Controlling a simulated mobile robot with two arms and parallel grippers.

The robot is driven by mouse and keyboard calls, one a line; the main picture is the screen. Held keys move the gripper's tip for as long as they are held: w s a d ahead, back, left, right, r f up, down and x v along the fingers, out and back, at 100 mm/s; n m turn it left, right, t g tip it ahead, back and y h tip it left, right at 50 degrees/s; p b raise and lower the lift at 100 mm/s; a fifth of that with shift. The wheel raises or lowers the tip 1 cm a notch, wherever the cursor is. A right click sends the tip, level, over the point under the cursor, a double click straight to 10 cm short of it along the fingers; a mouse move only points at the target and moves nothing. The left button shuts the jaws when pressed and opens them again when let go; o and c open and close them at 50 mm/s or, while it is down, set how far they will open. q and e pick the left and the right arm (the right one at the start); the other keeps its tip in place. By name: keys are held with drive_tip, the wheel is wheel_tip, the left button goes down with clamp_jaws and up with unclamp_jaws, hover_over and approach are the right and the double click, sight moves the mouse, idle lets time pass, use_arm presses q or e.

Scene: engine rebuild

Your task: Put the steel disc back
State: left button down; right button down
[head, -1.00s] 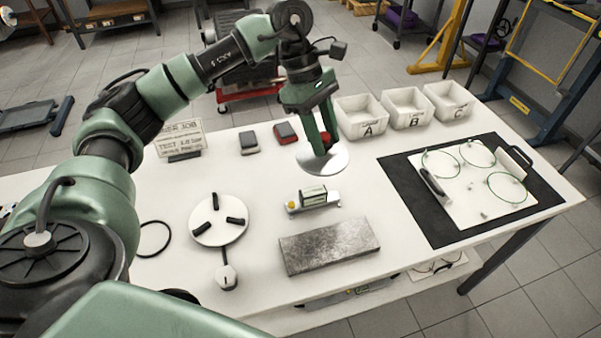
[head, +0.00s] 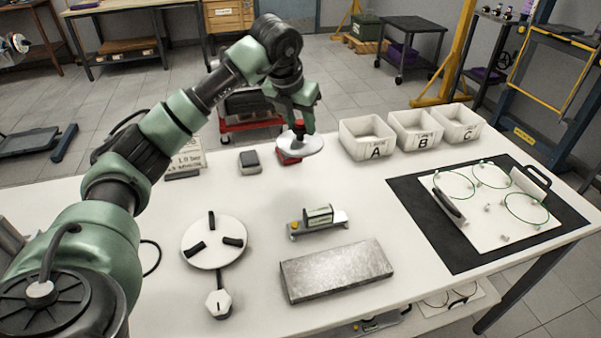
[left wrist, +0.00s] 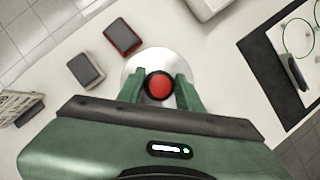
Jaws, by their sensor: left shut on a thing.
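The steel disc (head: 312,146) is a shiny round plate with a red knob (left wrist: 159,86) at its centre. My left gripper (head: 299,130) is shut on the knob and holds the disc, roughly level, over the back part of the white table. In the left wrist view the fingers (left wrist: 159,82) stand on both sides of the knob, and the disc (left wrist: 178,64) shows around them. A round white stand (head: 213,256) with three black pads is at the left front of the table; its top carries nothing. My right gripper is not in view.
Behind the disc lies a red-and-black block (head: 287,158), with a grey block (head: 250,161) beside it. Bins A (head: 367,140), B (head: 416,131) and C (head: 457,124) line the back. A small level-like device (head: 318,220) and a grey metal slab (head: 337,272) lie in front.

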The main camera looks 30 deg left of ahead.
sight(293, 148)
use_arm(q)
wheel_tip(293, 148, down, 14)
drive_tip(key=shift+r+p, duration=0.2)
drive_tip(key=shift+p, duration=0.1)
drive_tip(key=c, duration=0.9)
unclamp_jaws()
drive_tip(key=shift+c, duration=0.2)
drive_tip(key=v, duration=1.2)
drive_tip(key=shift+b, duration=0.35)
